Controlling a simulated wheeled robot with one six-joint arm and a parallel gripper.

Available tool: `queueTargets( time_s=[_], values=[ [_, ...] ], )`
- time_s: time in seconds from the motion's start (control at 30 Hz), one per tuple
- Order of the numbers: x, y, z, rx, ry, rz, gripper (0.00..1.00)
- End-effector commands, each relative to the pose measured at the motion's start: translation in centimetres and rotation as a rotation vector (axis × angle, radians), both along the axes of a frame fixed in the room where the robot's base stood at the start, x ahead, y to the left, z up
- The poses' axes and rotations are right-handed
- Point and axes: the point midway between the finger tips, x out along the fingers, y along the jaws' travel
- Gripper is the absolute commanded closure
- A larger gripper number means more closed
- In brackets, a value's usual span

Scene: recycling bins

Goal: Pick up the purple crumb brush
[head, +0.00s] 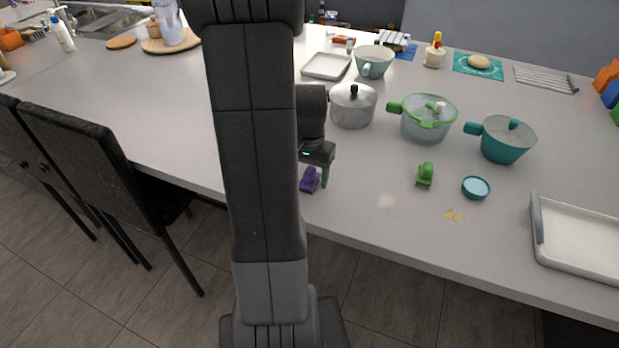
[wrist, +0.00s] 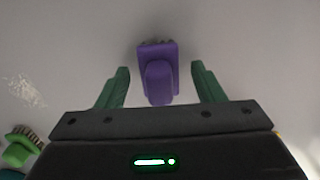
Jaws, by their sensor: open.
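The purple crumb brush (head: 310,180) lies on the white counter near its front edge, just right of my arm in the head view. In the wrist view the purple crumb brush (wrist: 158,72) sits centred between and slightly beyond my fingertips, with dark bristles at its far end. My gripper (wrist: 160,82) is open, with one green finger on each side of the brush handle and a gap on both sides. In the head view my gripper (head: 323,172) is at the brush, and my arm hides part of the counter to its left.
A green brush (head: 425,175), a small teal bowl (head: 476,187) and crumbs (head: 454,215) lie to the right. A white tray (head: 585,238) is at far right. Pots, including a steel one (head: 353,106), stand behind. A black chair (head: 110,165) is at the left edge.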

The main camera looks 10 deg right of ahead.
Motion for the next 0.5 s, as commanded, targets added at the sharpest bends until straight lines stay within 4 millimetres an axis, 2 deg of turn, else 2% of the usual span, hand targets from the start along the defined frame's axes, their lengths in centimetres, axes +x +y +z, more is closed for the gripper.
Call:
queueTargets(
  time_s=[0.3,0.5],
  values=[
    [-0.03,-0.02,-0.55,0.000,0.000,0.000,0.40],
    [-0.01,-0.02,-0.53,0.000,0.000,0.000,0.79]
  ],
)
